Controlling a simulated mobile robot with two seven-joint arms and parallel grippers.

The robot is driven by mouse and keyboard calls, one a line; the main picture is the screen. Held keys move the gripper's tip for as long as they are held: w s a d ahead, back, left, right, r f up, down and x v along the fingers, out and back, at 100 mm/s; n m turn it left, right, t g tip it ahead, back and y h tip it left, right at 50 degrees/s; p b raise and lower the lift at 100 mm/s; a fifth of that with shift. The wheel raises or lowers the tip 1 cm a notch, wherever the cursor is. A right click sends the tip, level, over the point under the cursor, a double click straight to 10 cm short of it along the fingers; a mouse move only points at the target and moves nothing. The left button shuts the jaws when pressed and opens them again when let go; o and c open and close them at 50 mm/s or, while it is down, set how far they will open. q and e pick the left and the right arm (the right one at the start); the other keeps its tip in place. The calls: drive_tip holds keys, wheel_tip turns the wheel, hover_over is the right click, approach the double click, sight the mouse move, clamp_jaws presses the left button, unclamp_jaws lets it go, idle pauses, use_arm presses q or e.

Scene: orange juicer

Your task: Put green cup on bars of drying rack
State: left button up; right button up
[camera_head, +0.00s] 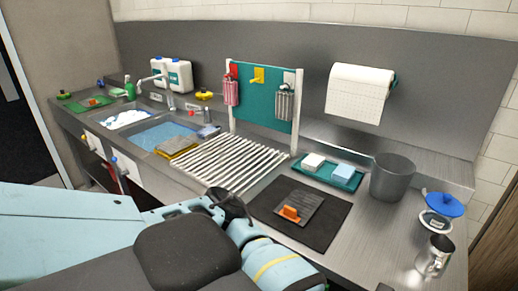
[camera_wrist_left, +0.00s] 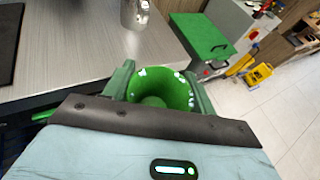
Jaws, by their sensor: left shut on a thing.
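The green cup (camera_wrist_left: 160,92) is between the fingers of my left gripper (camera_wrist_left: 163,82), which is shut on it, as the left wrist view shows. I look into the cup's open top, with white spots on its rim. The cup is beside the counter's edge in that view. In the head view, my left arm crosses the lower left, and neither its fingers nor the cup show. The drying rack's white parallel bars (camera_head: 228,163) lie on the counter right of the sink, and I see nothing standing on them. My right gripper is not in view.
A teal pegboard (camera_head: 262,95) stands behind the bars. A black mat (camera_head: 325,235) with a dark tool lies to their right. A grey bin (camera_head: 392,178), a blue-lidded container (camera_head: 442,206) and a metal mug (camera_head: 435,256) stand further right. The sink (camera_head: 165,133) is left.

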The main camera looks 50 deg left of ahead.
use_arm(q)
drive_tip(key=shift+w+a+r, duration=0.15)
drive_tip(key=shift+w+r, duration=0.05)
drive_tip(key=w+a+f+n+y, duration=0.1)
drive_tip(key=w+a+n+y, duration=0.2)
drive_tip(key=a, duration=1.2)
drive_tip(key=shift+a+f+t, duration=0.15)
drive_tip(key=shift+a+t, duration=0.15)
drive_tip(key=shift+a, duration=0.1)
